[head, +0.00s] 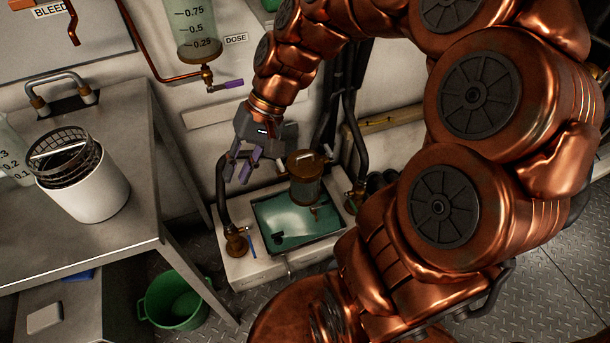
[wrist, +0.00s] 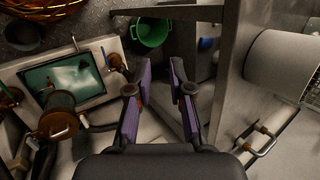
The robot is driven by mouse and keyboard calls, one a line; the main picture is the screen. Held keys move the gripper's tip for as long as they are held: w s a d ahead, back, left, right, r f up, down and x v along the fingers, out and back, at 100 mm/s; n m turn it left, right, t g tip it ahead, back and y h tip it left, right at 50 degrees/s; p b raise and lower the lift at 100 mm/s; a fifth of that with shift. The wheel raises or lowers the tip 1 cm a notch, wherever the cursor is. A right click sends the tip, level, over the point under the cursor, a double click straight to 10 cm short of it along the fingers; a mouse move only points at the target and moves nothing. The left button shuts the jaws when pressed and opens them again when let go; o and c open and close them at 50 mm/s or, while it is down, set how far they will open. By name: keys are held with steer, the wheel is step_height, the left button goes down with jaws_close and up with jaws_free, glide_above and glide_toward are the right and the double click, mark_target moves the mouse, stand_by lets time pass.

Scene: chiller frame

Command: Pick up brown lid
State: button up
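The brown lid (head: 306,162) sits on top of a dark cylindrical canister (head: 306,190), which stands at the back of a green liquid-filled basin. The lid has a small brass-coloured handle. In the wrist view the lid (wrist: 58,123) is at the left, below the basin. My gripper (head: 243,168) is to the left of the lid and apart from it. Its two purple-padded fingers (wrist: 160,89) are spread open with nothing between them. No part of the lid lies between the fingers.
The basin (head: 275,245) sits in a pale block with pipes and valves on both sides. A metal table (head: 125,125) at left carries a white pot (head: 95,198) with a mesh basket. A green bucket (head: 172,298) stands on the floor. A purple-handled tap (head: 225,86) juts from the wall.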

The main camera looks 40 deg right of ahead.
steer(key=w+d+f+m+t+y+b, duration=0.2)
steer(key=w+d+f+m+b, duration=0.1)
steer(key=w+d+f+b, duration=0.4)
steer(key=m+t+h+b, duration=0.1)
steer(key=m+t+b, duration=0.85)
steer(key=b, duration=0.55)
glide_toward(308, 156)
steer(key=w, duration=0.2)
steer(key=shift+m, duration=0.35)
steer(key=b+x, duration=0.1)
steer(key=x, duration=0.1)
steer(key=b+x, duration=0.1)
steer(key=x, duration=0.2)
steer(key=b+x, duration=0.1)
steer(key=x, duration=0.2)
steer(key=shift+s+a+f, duration=0.3)
steer(key=shift+s+f, duration=0.1)
steer(key=shift+r, duration=0.1)
steer(key=shift+c, duration=0.3)
jaws_close()
